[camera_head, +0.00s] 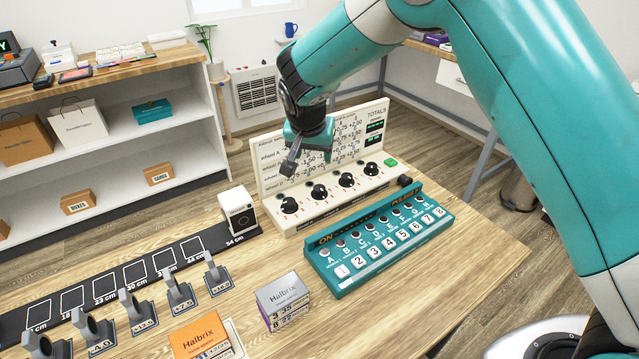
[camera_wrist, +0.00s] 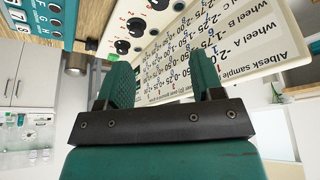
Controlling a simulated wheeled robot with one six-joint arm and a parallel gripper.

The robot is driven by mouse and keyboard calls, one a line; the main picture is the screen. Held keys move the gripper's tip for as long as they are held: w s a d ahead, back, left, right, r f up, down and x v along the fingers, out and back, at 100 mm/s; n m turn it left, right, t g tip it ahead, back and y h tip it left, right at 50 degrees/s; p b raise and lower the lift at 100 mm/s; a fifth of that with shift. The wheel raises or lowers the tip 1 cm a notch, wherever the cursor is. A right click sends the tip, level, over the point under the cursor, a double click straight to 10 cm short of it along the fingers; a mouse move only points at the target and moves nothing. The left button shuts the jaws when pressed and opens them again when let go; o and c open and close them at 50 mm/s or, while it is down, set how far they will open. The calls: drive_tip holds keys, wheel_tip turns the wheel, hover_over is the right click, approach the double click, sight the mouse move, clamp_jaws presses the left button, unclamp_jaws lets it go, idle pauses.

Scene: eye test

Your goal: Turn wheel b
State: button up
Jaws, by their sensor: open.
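Several black knobs stand in a row on the cream panel (camera_head: 282,219). The second from the left (camera_head: 319,191) may be wheel b; its label is too small to read. The wrist view shows some of the knobs at the top, including one cut by the edge (camera_wrist: 158,4). My gripper (camera_head: 308,152) is over the panel's left part, in front of the upright board and above the knobs, touching none that I can see. In the wrist view its two teal fingers (camera_wrist: 160,80) are apart with nothing held between them.
The printed board (camera_head: 268,170) rises behind the knobs. A green button (camera_head: 391,162) sits at the panel's right end. A teal keypad box (camera_head: 345,288) stands in front. Bare table lies front right.

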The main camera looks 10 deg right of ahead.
sight(319, 188)
drive_tip(key=p+x, duration=0.3)
drive_tip(key=x, duration=1.4)
drive_tip(key=shift+w+f, duration=0.2)
drive_tip(key=shift+f, duration=0.05)
drive_tip(key=c, duration=0.9)
